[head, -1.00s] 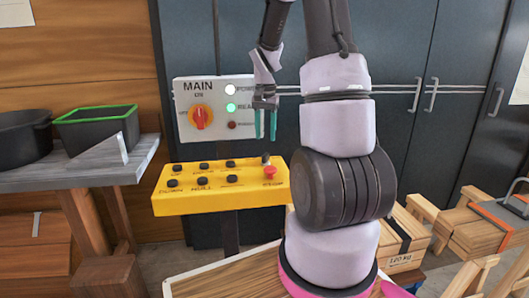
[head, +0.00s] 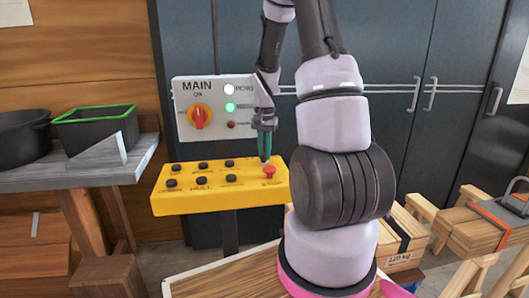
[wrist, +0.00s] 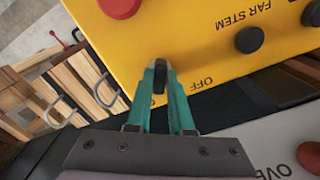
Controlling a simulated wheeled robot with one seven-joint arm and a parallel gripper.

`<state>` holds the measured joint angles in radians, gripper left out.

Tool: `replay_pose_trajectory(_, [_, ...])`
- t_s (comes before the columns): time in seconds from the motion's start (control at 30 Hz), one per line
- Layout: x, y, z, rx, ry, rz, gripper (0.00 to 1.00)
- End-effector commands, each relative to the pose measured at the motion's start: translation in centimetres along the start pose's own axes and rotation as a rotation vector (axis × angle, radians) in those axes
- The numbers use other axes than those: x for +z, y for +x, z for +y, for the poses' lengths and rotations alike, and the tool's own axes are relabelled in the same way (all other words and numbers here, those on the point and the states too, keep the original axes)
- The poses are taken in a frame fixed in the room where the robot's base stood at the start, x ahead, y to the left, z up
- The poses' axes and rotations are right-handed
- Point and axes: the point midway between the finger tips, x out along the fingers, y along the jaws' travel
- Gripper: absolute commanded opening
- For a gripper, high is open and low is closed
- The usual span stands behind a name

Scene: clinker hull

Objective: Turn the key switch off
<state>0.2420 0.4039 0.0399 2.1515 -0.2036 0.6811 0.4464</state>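The key switch is on the yellow control box (head: 215,198), near its far right corner. In the head view my fingers cover it. In the wrist view its dark key (wrist: 159,76) stands between my teal fingertips, with an "OFF" label beside it. My gripper (head: 264,160) points down at the box, and it also shows in the wrist view (wrist: 160,70). Its fingertips are close together, one on each side of the key, and look shut on it.
A red stop button (head: 269,170) is close by, and black buttons (head: 203,178) cover the box. Behind stands a grey MAIN panel (head: 184,131) with a red-and-orange rotary switch (head: 198,117) and two lit lamps. A bench (head: 80,175) with bins is at left.

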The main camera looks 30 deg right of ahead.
Motion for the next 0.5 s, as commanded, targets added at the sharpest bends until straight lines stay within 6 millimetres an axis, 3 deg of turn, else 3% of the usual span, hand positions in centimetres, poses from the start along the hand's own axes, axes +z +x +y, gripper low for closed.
replay_pose_trajectory(0.5, [-0.03,-0.05,0.04,0.000,-0.132,0.000,0.00])
